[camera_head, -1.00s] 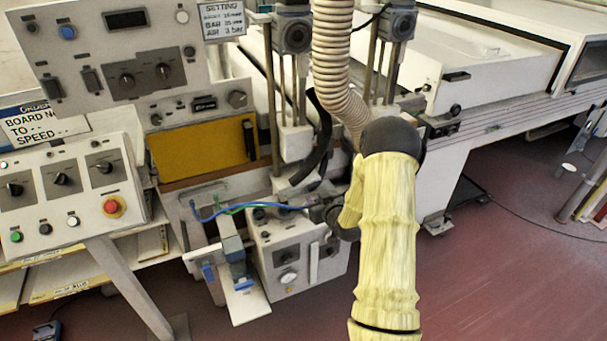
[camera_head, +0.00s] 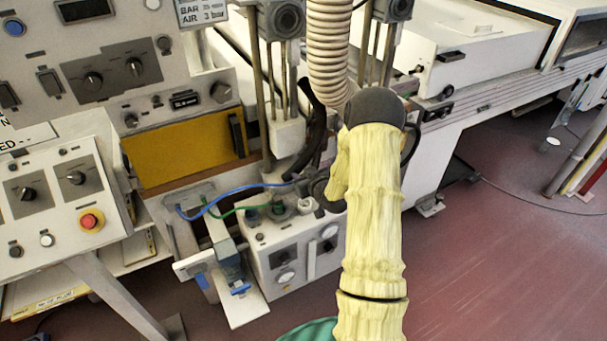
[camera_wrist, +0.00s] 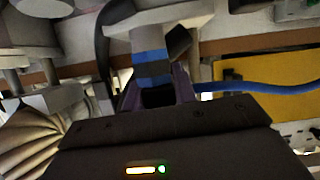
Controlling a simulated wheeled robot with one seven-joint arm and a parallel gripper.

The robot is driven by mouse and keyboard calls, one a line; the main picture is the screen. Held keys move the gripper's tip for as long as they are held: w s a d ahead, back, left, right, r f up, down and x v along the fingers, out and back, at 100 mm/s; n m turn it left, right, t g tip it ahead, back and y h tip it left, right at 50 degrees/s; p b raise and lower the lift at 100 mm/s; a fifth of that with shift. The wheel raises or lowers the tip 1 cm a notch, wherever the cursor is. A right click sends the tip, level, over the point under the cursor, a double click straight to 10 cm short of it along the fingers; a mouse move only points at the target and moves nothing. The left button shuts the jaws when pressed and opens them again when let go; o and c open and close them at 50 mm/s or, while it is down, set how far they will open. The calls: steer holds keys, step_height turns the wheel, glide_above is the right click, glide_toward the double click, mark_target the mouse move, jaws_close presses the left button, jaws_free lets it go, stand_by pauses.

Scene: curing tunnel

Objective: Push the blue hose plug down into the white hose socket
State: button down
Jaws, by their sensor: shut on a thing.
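In the wrist view the hose (camera_wrist: 265,88) enters from the right and ends at the fingers of my gripper (camera_wrist: 158,92), which are shut on the blue hose plug. The plug itself is mostly hidden and dark between them. The white hose socket (camera_head: 305,205) shows as a small pale ring on top of the grey-white box, just below my gripper. The plug appears above the socket; I cannot tell the gap.
A green hose (camera_head: 228,211) ends in a dark green fitting on the white box (camera_head: 262,240), left of the white socket. A grey and blue clamp (camera_head: 232,270) stands at the box's left. A ribbed cream duct (camera_head: 328,50) hangs close behind my arm.

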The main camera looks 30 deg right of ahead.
steer(key=shift+s+a+f+b, duration=0.1)
steer(key=shift+f+b, duration=0.25)
steer(key=shift+f, duration=0.25)
steer(key=shift+s+a+f+b, duration=0.1)
steer(key=shift+f+b, duration=0.25)
steer(key=shift+f, duration=0.2)
steer(key=shift+w+d+f+b, duration=0.15)
steer(key=shift+f+b, duration=0.3)
steer(key=shift+f, duration=0.35)
steer(key=shift+f+b, duration=1.15)
steer(key=shift+f, duration=0.35)
steer(key=shift+f+b, duration=0.25)
steer(key=shift+b, duration=0.05)
steer(key=c, duration=1)
jaws_free()
steer(key=shift+c, duration=0.2)
